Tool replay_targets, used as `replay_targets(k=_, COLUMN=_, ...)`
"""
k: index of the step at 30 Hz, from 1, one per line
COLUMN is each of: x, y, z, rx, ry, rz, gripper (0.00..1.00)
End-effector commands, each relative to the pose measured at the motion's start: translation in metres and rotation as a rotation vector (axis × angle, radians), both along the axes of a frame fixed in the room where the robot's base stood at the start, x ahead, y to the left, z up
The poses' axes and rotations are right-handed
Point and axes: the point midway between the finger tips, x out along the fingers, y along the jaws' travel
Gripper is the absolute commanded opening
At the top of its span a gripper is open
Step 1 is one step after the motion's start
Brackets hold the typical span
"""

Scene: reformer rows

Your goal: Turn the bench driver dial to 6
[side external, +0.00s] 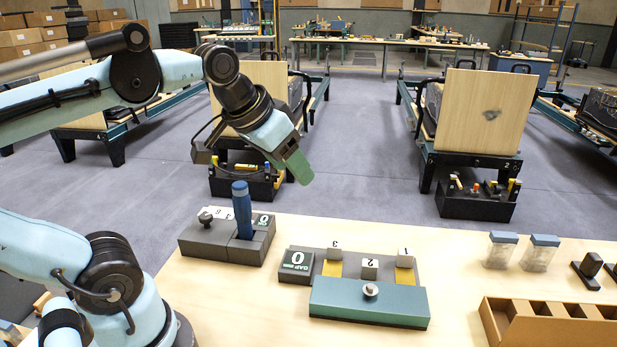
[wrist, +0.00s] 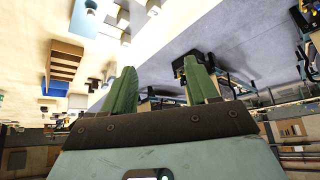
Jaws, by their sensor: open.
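The bench driver (side external: 226,243) is a dark grey block at the left of the wooden bench in the side external view. A blue-handled driver (side external: 242,208) stands upright in it. A small dark knob (side external: 205,218), which looks like the dial, sits on its left part. White number labels lie behind the knob, too small to read surely; a label with 0 (side external: 264,219) is at its right. My gripper (side external: 297,170) is open and empty, above and to the right of the driver, apart from it. Its green fingers also show in the wrist view (wrist: 162,82).
A teal block with a knob (side external: 368,300) stands on the bench, with numbered blocks 1, 2 and 3 behind it and a GAP 0 block (side external: 297,262) beside it. Two clear jars (side external: 500,250) and a cardboard divided box (side external: 548,320) are at the right. Reformers stand beyond.

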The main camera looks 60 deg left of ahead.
Motion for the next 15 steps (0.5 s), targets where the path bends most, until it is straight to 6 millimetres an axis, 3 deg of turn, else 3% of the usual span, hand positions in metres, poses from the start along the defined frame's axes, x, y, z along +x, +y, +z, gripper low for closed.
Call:
replay_targets(k=8, x=-0.011, y=0.071, z=0.000, rx=-0.024, ry=0.168, rz=0.227, gripper=0.59)
replay_targets(k=15, x=-0.046, y=0.147, z=-0.001, rx=-0.109, ry=0.359, rz=0.477, gripper=0.59)
